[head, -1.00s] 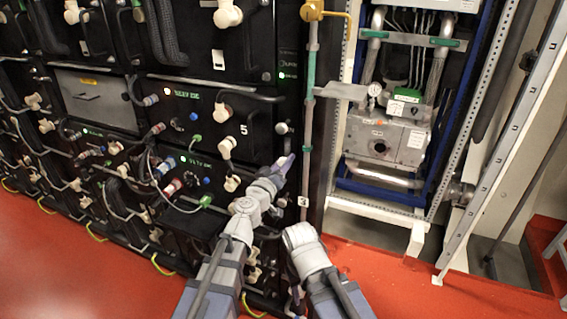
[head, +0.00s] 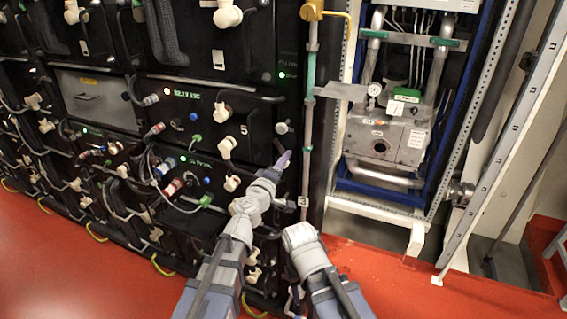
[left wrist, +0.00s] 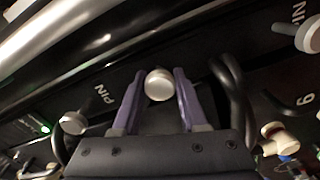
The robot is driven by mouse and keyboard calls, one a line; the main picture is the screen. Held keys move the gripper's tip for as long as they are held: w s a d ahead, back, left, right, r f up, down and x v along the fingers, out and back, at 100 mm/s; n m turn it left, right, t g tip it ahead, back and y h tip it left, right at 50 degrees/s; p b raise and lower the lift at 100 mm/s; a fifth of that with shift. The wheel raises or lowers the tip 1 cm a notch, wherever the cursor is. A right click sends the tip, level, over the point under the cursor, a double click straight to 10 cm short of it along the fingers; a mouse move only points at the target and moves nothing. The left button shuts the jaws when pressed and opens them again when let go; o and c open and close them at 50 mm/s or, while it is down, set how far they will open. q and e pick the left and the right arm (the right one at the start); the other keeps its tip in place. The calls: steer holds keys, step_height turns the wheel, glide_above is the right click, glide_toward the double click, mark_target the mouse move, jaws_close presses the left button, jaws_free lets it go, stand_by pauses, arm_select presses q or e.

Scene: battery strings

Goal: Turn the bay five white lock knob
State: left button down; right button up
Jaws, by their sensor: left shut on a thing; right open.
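The white lock knob (left wrist: 159,85) sits between the purple fingers of my left gripper (left wrist: 158,92) in the left wrist view. The left gripper is shut on it. In the head view, my left gripper (head: 282,160) is at the right edge of the rack, below and right of the bay marked 5 (head: 243,129), and covers the gripped knob. Another pale knob (head: 282,128) shows just above the fingers. My right gripper (head: 293,299) is low beside my left arm, open, mostly hidden by its own wrist and away from the rack's knobs.
PIN-labelled knobs (left wrist: 73,122) and black handles (left wrist: 230,88) flank my left fingers. A vertical pipe (head: 308,120) runs close on the right. Cables and white connectors (head: 226,147) crowd the rack front to the left. The red floor (head: 400,280) is clear at front right.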

arm_select(q)
steer(key=n, duration=0.5)
steer(key=shift+n, duration=2.6)
steer(key=shift+c, duration=2.2)
jaws_free()
steer(key=shift+s, duration=0.15)
steer(key=v, duration=0.7)
steer(key=shift+s+a, duration=0.2)
steer(key=shift+s, duration=0.05)
arm_select(e)
steer(key=shift+s+a, duration=0.2)
steer(key=shift+s, duration=0.55)
